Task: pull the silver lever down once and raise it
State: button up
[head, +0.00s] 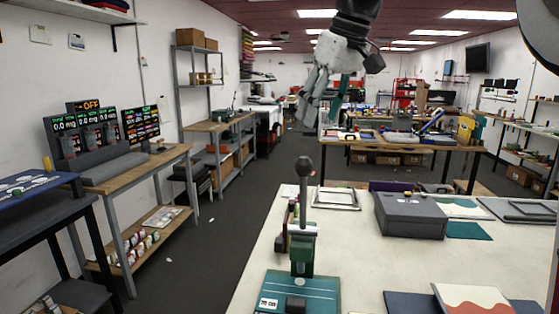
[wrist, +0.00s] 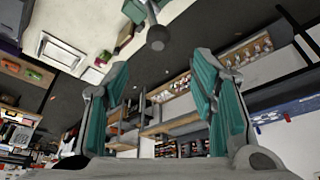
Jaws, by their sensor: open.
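The silver lever (head: 302,207) stands upright on a teal hand press at the near edge of the white table, topped by a dark round knob (head: 303,165). The teal base plate (head: 325,290) carries a small label. My gripper (head: 322,103) is above the lever in the head view, apart from it and empty. In the wrist view, my gripper's two teal-padded fingers (wrist: 161,75) are spread apart. The knob (wrist: 157,39) shows at the top, beyond the fingertips, with part of the silver shaft (wrist: 150,12) behind it.
The white table (head: 365,250) also bears a dark grey box (head: 411,215) and a framed tray (head: 337,198). A wooden bench (head: 135,170) at left holds displays and an orange "OFF" sign (head: 91,105). The floor between (head: 215,235) is mostly clear.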

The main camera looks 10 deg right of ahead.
aim_at(306, 158)
jog(key=p+x, duration=0.1)
jog(key=x, duration=1.2)
jog(key=shift+w+d+f, duration=0.1)
jog(key=shift+w+f, duration=0.15)
jog(key=shift+f, duration=0.1)
jog(key=shift+c, duration=0.2)
grip_shut()
